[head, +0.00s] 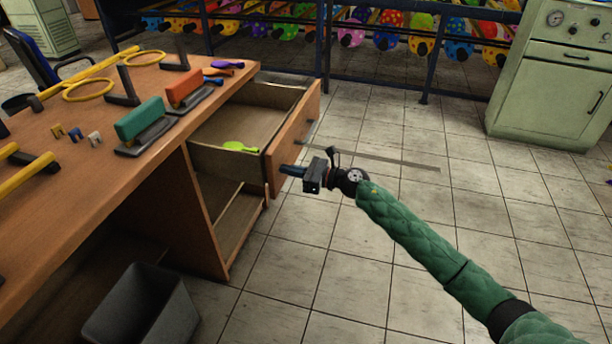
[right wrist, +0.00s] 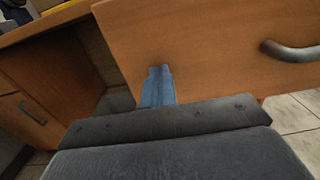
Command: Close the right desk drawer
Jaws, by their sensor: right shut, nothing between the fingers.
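The right desk drawer (head: 293,137) is pulled out of the wooden desk (head: 222,198), with its orange-brown front turned to the right. A green item (head: 240,147) lies inside it. My right gripper (head: 283,170) is shut and empty, with its blue fingertips at the lower part of the drawer front. In the right wrist view the closed blue fingers (right wrist: 158,85) point at the drawer front (right wrist: 200,45), at or very near its surface; I cannot tell if they touch. The metal drawer handle (right wrist: 290,52) is to their right. My left gripper is not in view.
Below the drawer is an open compartment (head: 240,215). A dark bin (head: 140,305) stands at the lower left. The desk top holds green and red stamps (head: 140,120) and yellow rings (head: 88,88). A green cabinet (head: 550,90) stands at the right; the tiled floor between is clear.

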